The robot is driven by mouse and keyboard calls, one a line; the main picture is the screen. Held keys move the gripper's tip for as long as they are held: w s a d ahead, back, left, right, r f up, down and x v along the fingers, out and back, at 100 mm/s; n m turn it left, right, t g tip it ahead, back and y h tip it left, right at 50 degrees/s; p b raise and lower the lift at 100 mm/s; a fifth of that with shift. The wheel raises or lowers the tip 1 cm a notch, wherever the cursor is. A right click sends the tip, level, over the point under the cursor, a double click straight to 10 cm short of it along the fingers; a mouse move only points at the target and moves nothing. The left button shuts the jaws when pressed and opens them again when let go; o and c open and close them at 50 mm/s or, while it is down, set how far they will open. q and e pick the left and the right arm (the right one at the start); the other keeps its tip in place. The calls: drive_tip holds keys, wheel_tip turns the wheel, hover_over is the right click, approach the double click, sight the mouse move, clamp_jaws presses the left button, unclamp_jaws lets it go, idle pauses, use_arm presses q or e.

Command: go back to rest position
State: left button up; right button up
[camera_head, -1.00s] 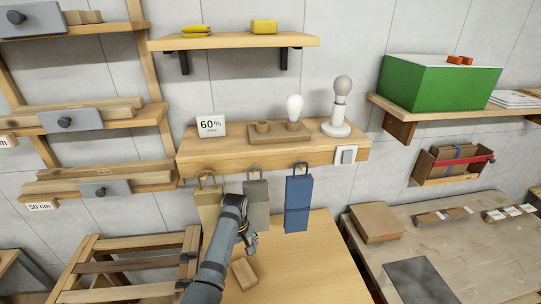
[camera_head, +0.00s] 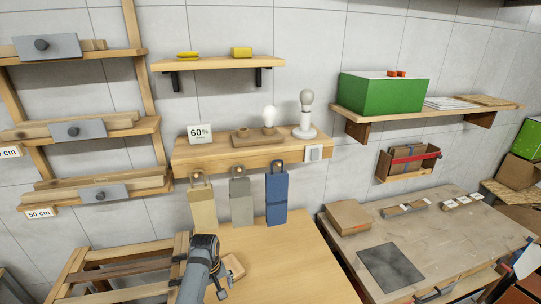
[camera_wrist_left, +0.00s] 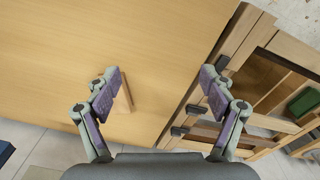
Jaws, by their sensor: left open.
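My left gripper (camera_head: 220,288) is low in the head view, above the near left part of the wooden table (camera_head: 285,265). The left wrist view shows the two fingers of this gripper (camera_wrist_left: 158,88) spread wide with nothing held between them. A small wooden block (camera_head: 235,265) lies on the table just right of my arm. It also shows in the left wrist view (camera_wrist_left: 124,98), close to the left finger and partly hidden by it. My right gripper is in neither view.
A slatted wooden frame (camera_head: 125,268) stands left of the table. Tan (camera_head: 203,208), grey (camera_head: 241,208) and blue (camera_head: 276,200) bags hang under a shelf (camera_head: 290,151) holding lamps. A workbench (camera_head: 440,240) stands at right. The table's right part is clear.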

use_arm(q)
drive_tip(key=s+a+m+t, duration=0.25)
drive_tip(key=s+a, duration=0.35)
drive_tip(key=s, duration=0.6)
drive_tip(key=s+r+m+y, duration=0.1)
drive_tip(key=s+r+m, duration=0.45)
drive_tip(key=s, duration=0.55)
drive_tip(key=s+a+f+b, duration=0.15)
drive_tip(key=f+b, duration=0.25)
drive_tip(key=f, duration=1.2)
drive_tip(key=a+f+b, duration=0.2)
drive_tip(key=f+b, duration=0.1)
drive_tip(key=f, duration=1.4)
drive_tip(key=s+a+f+g+b, duration=0.1)
drive_tip(key=s+f+b, duration=0.5)
drive_tip(key=s+f, duration=1.3)
wheel_tip(320, 180, down, 3)
drive_tip(key=shift+f+n+g, duration=0.15)
drive_tip(key=shift+n+g, duration=0.2)
drive_tip(key=shift+n, duration=0.05)
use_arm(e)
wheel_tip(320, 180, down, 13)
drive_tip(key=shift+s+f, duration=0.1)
